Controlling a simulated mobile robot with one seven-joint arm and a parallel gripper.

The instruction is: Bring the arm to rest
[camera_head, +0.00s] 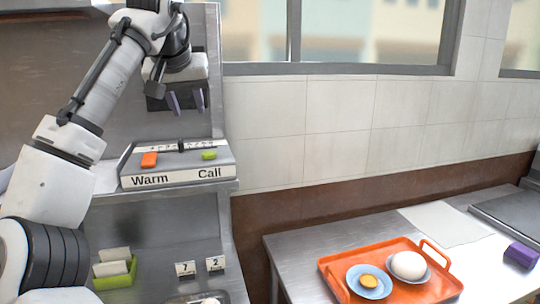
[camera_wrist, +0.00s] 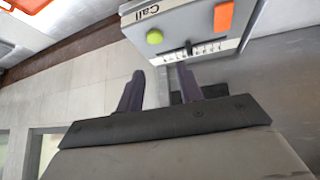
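My arm reaches up at the left of the head view. My gripper (camera_head: 186,101) hangs above the back of the Warm/Call box (camera_head: 180,178), with a gap between them. Its two dark fingers stand apart with nothing between them. The wrist view shows the same open fingers (camera_wrist: 160,90) and the box (camera_wrist: 188,25) beyond them, upside down. The box has an orange block (camera_head: 149,160) on the Warm side, a green piece (camera_head: 209,155) on the Call side, and a scale with a dark upright piece between them.
The box stands on a metal shelf. Below are a green holder with white cards (camera_head: 114,268) and number tags 7 (camera_head: 185,269) and 2 (camera_head: 215,263). On the right table, an orange tray (camera_head: 335,285) holds a blue dish and a bowl with a white round thing. A purple block (camera_head: 521,255) lies farther right.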

